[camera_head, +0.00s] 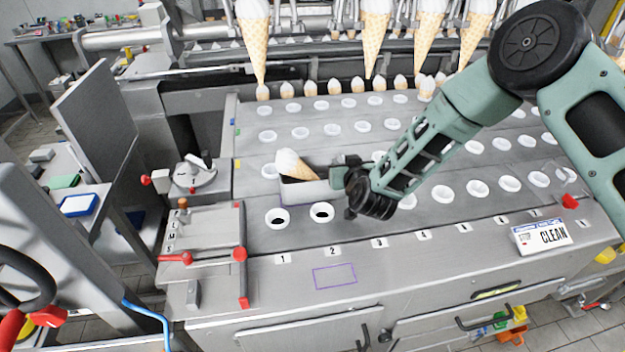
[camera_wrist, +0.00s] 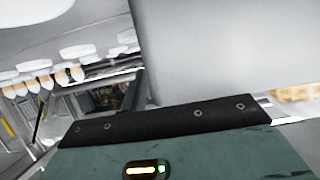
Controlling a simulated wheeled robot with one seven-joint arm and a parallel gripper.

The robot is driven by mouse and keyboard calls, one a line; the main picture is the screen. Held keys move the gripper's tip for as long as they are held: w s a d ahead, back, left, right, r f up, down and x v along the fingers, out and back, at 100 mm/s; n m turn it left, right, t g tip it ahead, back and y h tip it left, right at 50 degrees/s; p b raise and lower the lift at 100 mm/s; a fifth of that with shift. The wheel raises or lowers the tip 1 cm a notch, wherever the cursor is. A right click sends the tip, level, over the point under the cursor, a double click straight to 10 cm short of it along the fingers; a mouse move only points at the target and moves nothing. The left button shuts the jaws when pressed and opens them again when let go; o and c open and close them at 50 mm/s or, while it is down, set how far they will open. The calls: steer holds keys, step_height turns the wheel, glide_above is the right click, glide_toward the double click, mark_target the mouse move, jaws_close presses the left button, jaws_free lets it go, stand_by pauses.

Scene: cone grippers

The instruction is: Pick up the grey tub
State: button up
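The grey tub (camera_head: 308,192) is on the left part of the metal deck, behind two white-rimmed holes near the front. An ice cream cone (camera_head: 296,165) lies tilted in it, its white top up at the left. My gripper (camera_head: 341,180) is at the tub's right end, its fingers partly hidden by the tub and my wrist. In the wrist view, a plain grey surface (camera_wrist: 235,45), likely the tub's wall, stands very close beyond the dark edge of my gripper. The finger gap does not show, so I cannot tell whether they grip it.
The metal deck (camera_head: 330,238) has rows of white-rimmed holes. A purple outline (camera_head: 334,275) marks a bare patch on its front ledge. A red-handled lever panel (camera_head: 205,245) is at the left, a CLEAN sign (camera_head: 541,236) at the right. Large cones (camera_head: 376,35) hang along the back.

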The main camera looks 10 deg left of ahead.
jaws_close()
steer(key=shift+r, duration=0.15)
